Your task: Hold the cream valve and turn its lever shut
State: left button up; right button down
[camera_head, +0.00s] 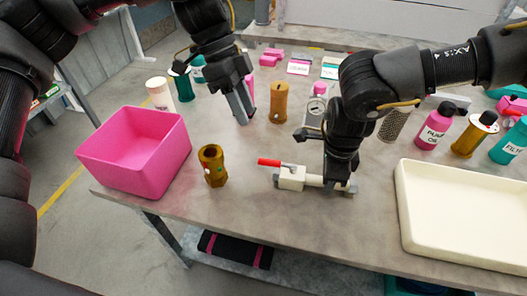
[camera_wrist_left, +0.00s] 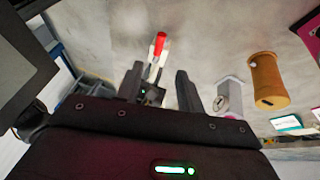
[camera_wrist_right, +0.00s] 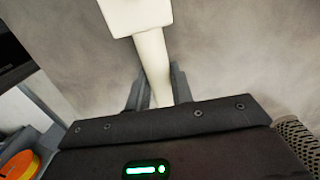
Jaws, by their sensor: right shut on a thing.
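The cream valve (camera_head: 292,179) lies on the table near its front edge. Its red lever (camera_head: 269,162) sticks out to the left from the top of the body, roughly along the pipe; the left wrist view also shows the lever (camera_wrist_left: 160,44). My right gripper (camera_head: 340,186) is shut on the right pipe end of the valve; the right wrist view shows the pipe (camera_wrist_right: 155,62) between the fingers. My left gripper (camera_head: 243,110) is open and empty, behind and left of the valve, apart from the lever. Its fingers (camera_wrist_left: 158,90) point toward the lever.
A pink bin (camera_head: 136,148) stands at the left, with a brass fitting (camera_head: 213,166) between it and the valve. A cream tray (camera_head: 467,211) lies at the right. An orange-brown cylinder (camera_head: 279,104) stands behind the valve. Several bottles stand at the back right.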

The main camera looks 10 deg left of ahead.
aim_at(276, 165)
pick_arm(q)
jog(key=x, duration=1.2)
jog(key=shift+a, duration=0.15)
jog(key=shift+c, duration=0.4)
grip_shut()
